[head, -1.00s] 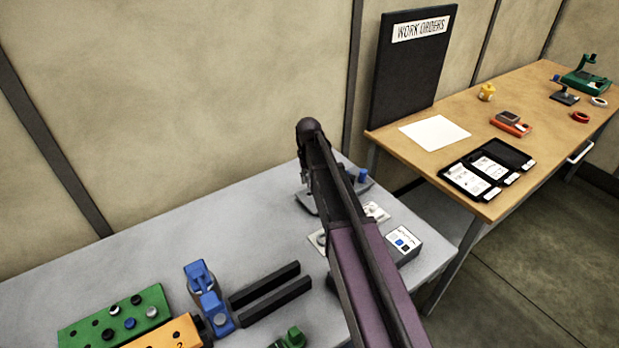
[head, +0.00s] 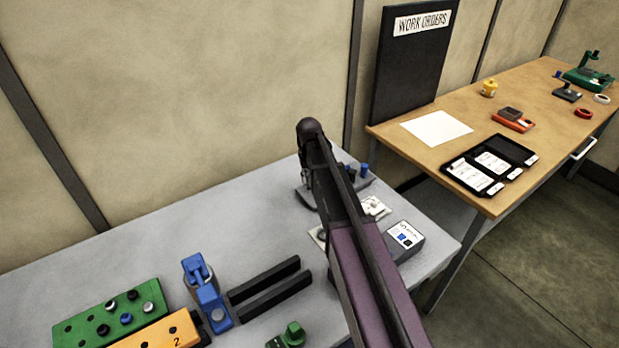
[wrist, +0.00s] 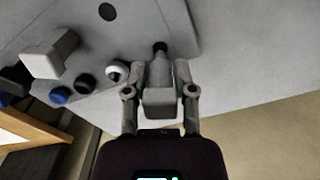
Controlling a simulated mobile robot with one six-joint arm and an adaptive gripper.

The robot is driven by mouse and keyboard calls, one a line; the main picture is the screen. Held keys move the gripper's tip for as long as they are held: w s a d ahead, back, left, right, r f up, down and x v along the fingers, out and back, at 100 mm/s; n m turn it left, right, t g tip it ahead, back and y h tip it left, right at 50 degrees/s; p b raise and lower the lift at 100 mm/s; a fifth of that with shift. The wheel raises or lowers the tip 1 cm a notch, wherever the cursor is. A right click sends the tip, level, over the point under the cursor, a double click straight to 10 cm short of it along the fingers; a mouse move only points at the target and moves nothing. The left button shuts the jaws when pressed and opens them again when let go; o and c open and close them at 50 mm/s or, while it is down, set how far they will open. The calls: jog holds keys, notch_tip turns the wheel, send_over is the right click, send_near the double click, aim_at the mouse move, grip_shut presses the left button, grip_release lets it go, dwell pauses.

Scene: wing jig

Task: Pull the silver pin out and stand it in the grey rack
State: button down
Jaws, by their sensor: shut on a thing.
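My gripper (wrist: 162,82) is shut on the silver pin (wrist: 160,103), gripping it just beyond its square head. The pin's narrow end points at a dark hole in the grey rack (wrist: 135,30). I cannot tell whether its tip is in the hole or just above it. Another hole lies further along the rack. In the head view the grey rack (head: 306,198) shows partly at the back of the grey bench, and my arm hides the gripper and pin.
In the wrist view, a white pin (wrist: 117,70), a black pin (wrist: 86,83) and a blue pin (wrist: 60,95) stand left of my gripper, near a pale square-headed piece (wrist: 50,53). A labelled grey box (head: 404,240) and a blue clamp (head: 207,290) are on the bench.

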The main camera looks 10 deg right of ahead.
jog(key=shift+s, duration=0.15)
jog(key=shift+f+b, duration=0.45)
dwell(0.3)
jog(key=shift+f+b, duration=0.7)
jog(key=shift+f, duration=0.15)
jog(key=shift+c, duration=1.8)
grip_release()
jog(key=shift+r, duration=0.2)
